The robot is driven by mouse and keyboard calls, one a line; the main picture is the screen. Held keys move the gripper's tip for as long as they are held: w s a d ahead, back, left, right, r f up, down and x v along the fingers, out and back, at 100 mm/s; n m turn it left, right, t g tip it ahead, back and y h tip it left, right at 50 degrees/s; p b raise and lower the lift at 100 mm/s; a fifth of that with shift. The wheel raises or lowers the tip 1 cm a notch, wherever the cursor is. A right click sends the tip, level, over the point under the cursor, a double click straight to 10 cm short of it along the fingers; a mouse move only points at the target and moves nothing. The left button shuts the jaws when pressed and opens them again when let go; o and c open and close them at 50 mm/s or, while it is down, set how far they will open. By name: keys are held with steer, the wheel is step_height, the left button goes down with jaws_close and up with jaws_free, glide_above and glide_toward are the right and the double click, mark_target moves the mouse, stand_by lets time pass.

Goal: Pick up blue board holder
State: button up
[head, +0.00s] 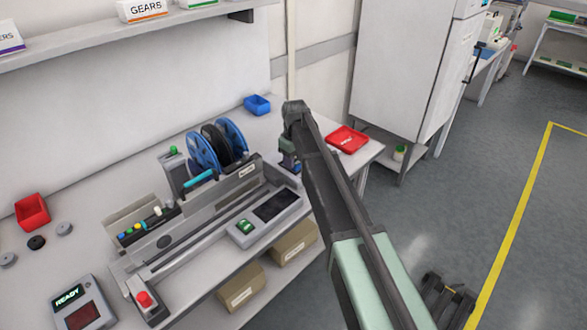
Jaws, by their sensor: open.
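No part is clearly readable as a blue board holder. The blue thing standing alone is a small open blue tray (257,104) at the back of the bench, against the wall. My arm reaches in from the bottom right, and its far end stands over the bench's right part. My gripper (290,164) hangs below that end, to the right of and nearer than the blue tray, apart from it. It is open. Its fingers are small, dark and partly hidden by the arm, and I see nothing held.
A red tray (347,138) lies right of the arm. A machine with blue and black reels (216,146) fills the bench middle. A red bin (32,211) and a READY panel (84,308) stand left. A shelf (120,40) overhangs behind; a white cabinet (405,65) stands right.

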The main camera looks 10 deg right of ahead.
steer(key=shift+r, duration=0.1)
steer(key=c, duration=0.6)
step_height(320, 180, up, 20)
steer(key=p, duration=2)
